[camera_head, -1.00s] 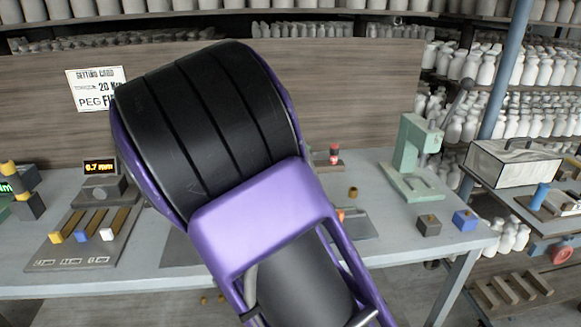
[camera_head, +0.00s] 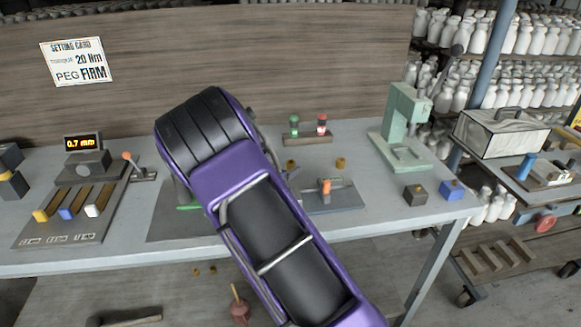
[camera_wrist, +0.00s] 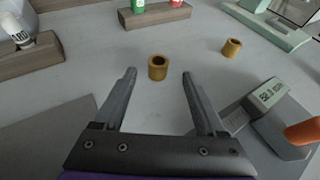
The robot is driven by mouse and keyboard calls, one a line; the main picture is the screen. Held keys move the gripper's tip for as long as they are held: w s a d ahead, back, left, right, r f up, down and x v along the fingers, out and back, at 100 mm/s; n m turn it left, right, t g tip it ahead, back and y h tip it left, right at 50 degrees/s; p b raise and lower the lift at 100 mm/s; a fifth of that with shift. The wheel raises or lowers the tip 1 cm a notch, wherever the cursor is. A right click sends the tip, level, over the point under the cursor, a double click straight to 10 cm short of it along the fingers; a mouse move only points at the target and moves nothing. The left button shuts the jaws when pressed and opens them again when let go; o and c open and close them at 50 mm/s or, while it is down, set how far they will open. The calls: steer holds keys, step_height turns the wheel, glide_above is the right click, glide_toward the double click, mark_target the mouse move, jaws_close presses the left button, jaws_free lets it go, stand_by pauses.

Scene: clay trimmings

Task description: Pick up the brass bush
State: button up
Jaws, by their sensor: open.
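Two brass bushes stand on the grey table. One brass bush (camera_wrist: 158,67) is in the middle of the wrist view, just beyond and between my fingertips, with clear space to each finger. It also shows beside my arm in the head view (camera_head: 291,165). The other brass bush (camera_wrist: 231,47) stands farther back to the right, and in the head view (camera_head: 341,163) it is right of the first. My gripper (camera_wrist: 158,77) is open and empty, pointing at the nearer bush. In the head view my arm hides the fingers.
A wooden block (camera_head: 309,139) with a green and a red-topped bottle stands behind the bushes. A grey device (camera_head: 334,196) with an orange handle lies to the right of my gripper. A green press (camera_head: 405,130) and two small blocks stand at the table's right.

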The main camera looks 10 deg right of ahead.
mark_target(292, 162)
steer(key=shift+w+r+x, duration=0.1)
steer(key=shift+r+x, duration=0.05)
steer(key=shift+x, duration=1.25)
steer(key=shift+w+r+x, duration=0.1)
steer(key=shift+r+x, duration=0.05)
steer(key=shift+x, duration=1.25)
steer(key=shift+a, duration=0.1)
jaws_close()
